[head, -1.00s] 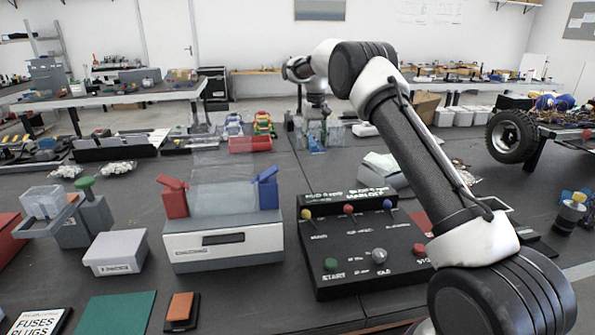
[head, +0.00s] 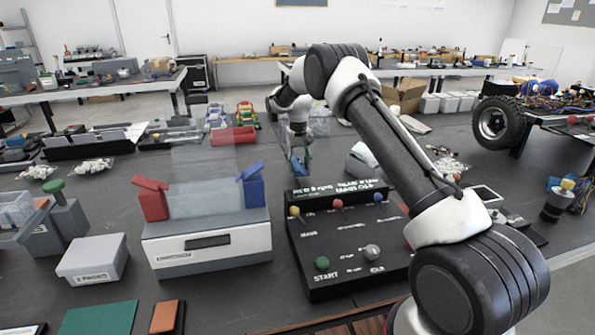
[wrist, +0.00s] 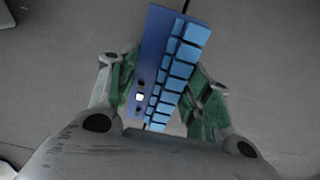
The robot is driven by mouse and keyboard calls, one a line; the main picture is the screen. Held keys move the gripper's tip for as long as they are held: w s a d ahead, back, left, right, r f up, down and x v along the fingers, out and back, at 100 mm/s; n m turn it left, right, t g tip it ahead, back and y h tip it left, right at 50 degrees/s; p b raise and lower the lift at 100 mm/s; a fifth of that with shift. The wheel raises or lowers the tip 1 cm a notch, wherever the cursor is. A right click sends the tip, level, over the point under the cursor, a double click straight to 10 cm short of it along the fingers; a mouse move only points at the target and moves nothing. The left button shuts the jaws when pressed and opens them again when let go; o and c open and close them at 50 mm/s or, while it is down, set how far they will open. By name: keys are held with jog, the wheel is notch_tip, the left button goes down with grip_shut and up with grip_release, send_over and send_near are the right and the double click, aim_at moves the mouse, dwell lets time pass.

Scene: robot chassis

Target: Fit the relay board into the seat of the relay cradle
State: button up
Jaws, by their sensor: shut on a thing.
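The relay board (wrist: 175,65) is a blue strip with a row of several lighter blue blocks. In the wrist view it stands between the green-padded fingers of my gripper (wrist: 158,100), which is shut on it. In the head view my gripper (head: 299,165) is small, behind the black control panel, with a bit of blue at its tip. The board is held over the dark bench top. I cannot tell for sure which thing is the relay cradle; the grey-white box (head: 207,262) with red and blue side levers and a clear panel stands left of the control panel.
The black control panel (head: 345,262) with knobs and buttons stands in front of my gripper. A white-grey device (head: 362,158) lies to its right. A red bin (head: 232,136) and green and yellow frames stand behind left. Open bench lies around my gripper.

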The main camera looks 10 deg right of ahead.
aim_at(298, 163)
jog(key=shift+f, duration=1.6)
jog(key=shift+f, duration=0.1)
jog(key=o, duration=1.1)
